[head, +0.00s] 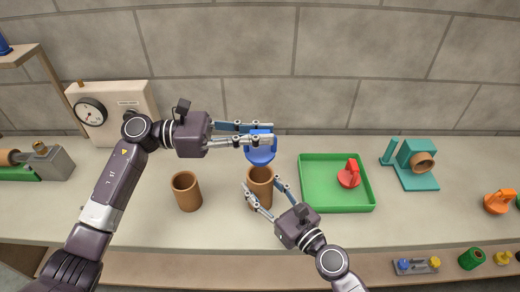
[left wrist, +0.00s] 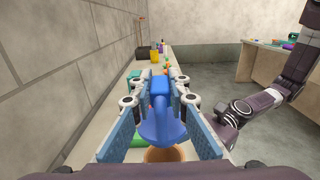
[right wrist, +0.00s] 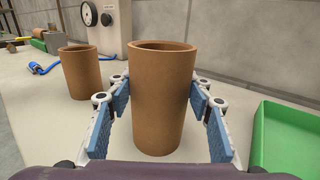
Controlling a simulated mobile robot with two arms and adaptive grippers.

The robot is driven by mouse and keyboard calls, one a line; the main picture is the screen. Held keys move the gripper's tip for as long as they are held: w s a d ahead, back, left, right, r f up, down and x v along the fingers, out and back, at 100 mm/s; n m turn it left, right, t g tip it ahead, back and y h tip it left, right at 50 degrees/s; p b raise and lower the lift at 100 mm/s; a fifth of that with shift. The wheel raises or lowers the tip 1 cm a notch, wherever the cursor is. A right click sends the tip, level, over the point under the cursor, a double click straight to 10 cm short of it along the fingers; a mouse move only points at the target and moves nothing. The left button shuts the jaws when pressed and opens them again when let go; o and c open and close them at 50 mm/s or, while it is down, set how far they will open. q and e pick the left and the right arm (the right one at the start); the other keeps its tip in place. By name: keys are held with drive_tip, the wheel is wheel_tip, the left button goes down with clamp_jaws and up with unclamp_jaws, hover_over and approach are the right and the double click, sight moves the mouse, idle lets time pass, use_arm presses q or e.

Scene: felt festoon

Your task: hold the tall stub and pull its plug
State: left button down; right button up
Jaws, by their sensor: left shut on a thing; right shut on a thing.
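The tall stub (head: 260,178) is a brown open cylinder standing upright on the bench. In the right wrist view the tall stub (right wrist: 162,100) stands between the blue finger pads, its top open and empty. My right gripper (head: 259,196) is shut on its sides. The blue plug (head: 261,153), with its grip handle, is in my left gripper (head: 258,136), which is shut on the handle. In the left wrist view the plug (left wrist: 168,120) hangs between the fingers, with the stub's rim (left wrist: 165,155) below it. The plug is clear of the stub.
A second brown stub (head: 187,192) stands to the left. A green tray (head: 318,200) with a red plug (head: 349,176) lies to the right. A teal fixture (head: 412,165) stands farther right, and a gauge box (head: 122,98) is at the back left.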

use_arm(q)
drive_tip(key=shift+r, duration=1.4)
use_arm(e)
drive_tip(key=o, duration=1.3)
drive_tip(key=shift+c, duration=0.2)
drive_tip(key=shift+s, duration=0.1)
